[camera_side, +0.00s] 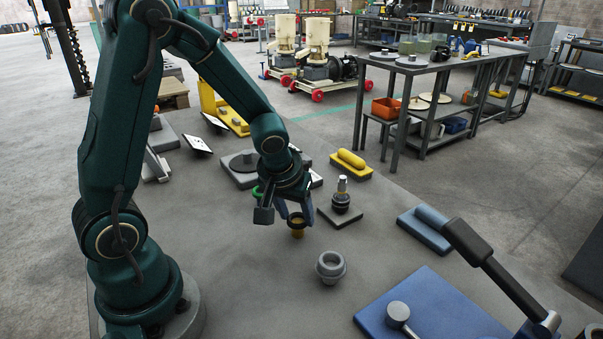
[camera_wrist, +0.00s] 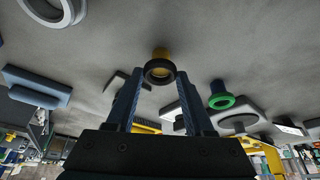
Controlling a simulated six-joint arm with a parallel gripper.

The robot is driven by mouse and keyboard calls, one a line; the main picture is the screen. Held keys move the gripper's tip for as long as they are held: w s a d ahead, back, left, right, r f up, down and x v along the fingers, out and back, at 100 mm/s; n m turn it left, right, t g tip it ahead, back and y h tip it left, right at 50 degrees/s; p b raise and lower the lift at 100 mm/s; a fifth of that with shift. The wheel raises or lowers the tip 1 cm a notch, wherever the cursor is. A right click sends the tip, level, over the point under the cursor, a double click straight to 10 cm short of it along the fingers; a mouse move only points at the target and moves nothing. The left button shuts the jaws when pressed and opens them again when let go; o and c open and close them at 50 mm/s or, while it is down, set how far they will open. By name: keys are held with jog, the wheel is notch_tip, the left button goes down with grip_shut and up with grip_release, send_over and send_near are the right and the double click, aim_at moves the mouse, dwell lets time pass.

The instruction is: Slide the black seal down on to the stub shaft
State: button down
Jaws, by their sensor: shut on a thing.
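The black seal (camera_wrist: 160,71) is a dark ring between my fingertips in the wrist view, at the end of a yellow post (camera_wrist: 161,53). In the side view my gripper (camera_side: 296,215) points down with its fingers closed about the seal, at the top of the yellow post (camera_side: 297,233). I cannot tell whether the seal is still around the post or just clear of it. The stub shaft (camera_side: 342,185) is a short silver upright with a black collar low on it, on a flat square plate (camera_side: 328,219) just right of my gripper. In the wrist view my finger hides it.
A grey ringed cup (camera_side: 331,266) stands in front. A green ring (camera_wrist: 221,101) on a blue post is beside my gripper. A yellow handle block (camera_side: 351,162) lies behind the shaft. A blue-grey block (camera_side: 429,226) and a blue lever press (camera_side: 430,310) are at right.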

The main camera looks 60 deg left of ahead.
notch_tip(320, 180, up, 7)
dwell(1.3)
jog(key=c, duration=0.9)
grip_release()
jog(key=shift+c, duration=0.2)
grip_shut()
